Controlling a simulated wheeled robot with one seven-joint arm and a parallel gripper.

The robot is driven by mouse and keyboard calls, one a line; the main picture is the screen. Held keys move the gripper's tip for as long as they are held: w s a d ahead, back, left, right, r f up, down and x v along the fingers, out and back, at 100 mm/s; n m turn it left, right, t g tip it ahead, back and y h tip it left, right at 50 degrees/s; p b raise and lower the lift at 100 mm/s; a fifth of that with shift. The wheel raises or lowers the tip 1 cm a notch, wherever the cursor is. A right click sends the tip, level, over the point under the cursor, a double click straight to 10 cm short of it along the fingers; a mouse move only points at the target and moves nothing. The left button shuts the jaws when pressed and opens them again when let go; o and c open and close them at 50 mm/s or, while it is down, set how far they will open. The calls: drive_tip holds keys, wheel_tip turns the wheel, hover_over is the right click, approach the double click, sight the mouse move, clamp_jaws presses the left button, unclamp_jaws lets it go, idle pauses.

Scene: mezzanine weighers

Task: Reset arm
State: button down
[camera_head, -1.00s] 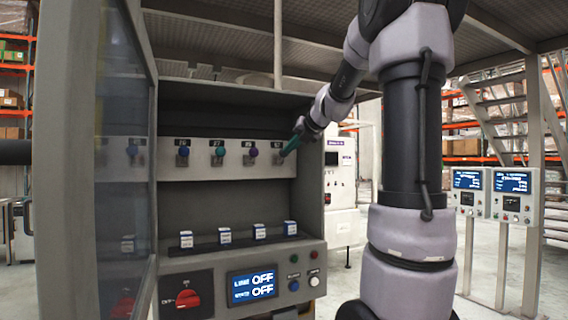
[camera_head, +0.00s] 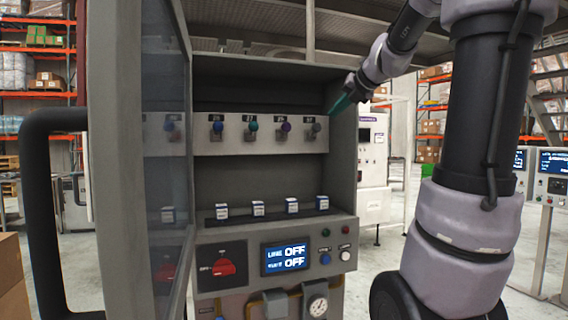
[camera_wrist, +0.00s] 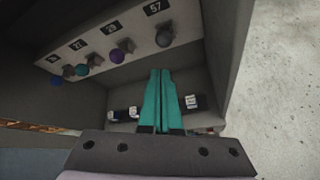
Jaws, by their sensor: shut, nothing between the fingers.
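My gripper (camera_head: 343,103) is at the front right edge of the open grey cabinet (camera_head: 344,190), beside the row of knobs. In the wrist view its teal fingers (camera_wrist: 161,98) are together with nothing between them. The knob panel (camera_head: 262,138) carries a blue knob (camera_head: 217,128), a teal knob (camera_head: 252,127), a purple knob (camera_head: 286,128) and a grey knob (camera_head: 316,128). In the wrist view the grey knob (camera_wrist: 164,37) is under the label 57, and the fingers are apart from it.
The cabinet's glass door (camera_head: 166,150) stands open at left, with a thick black handle (camera_head: 38,200). Small labelled boxes (camera_head: 258,208) sit on the lower shelf. The display (camera_head: 286,257) reads OFF on both lines, beside a red rotary switch (camera_head: 222,267).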

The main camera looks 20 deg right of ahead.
drive_tip(key=s+a+f+n+g, duration=0.1)
drive_tip(key=s+a+f+n, duration=0.3)
drive_tip(key=s+n, duration=0.3)
drive_tip(key=s+a+f+n+g, duration=0.2)
drive_tip(key=s+a+f+n, duration=0.3)
drive_tip(key=n, duration=1.1)
drive_tip(key=s+a+f+n+g+h, duration=0.1)
drive_tip(key=s+a+f+n, duration=0.3)
drive_tip(key=s+f+n, duration=0.4)
drive_tip(key=s+n, duration=0.3)
drive_tip(key=n, duration=0.1)
drive_tip(key=shift+s+a+f, duration=0.2)
drive_tip(key=shift+a, duration=0.1)
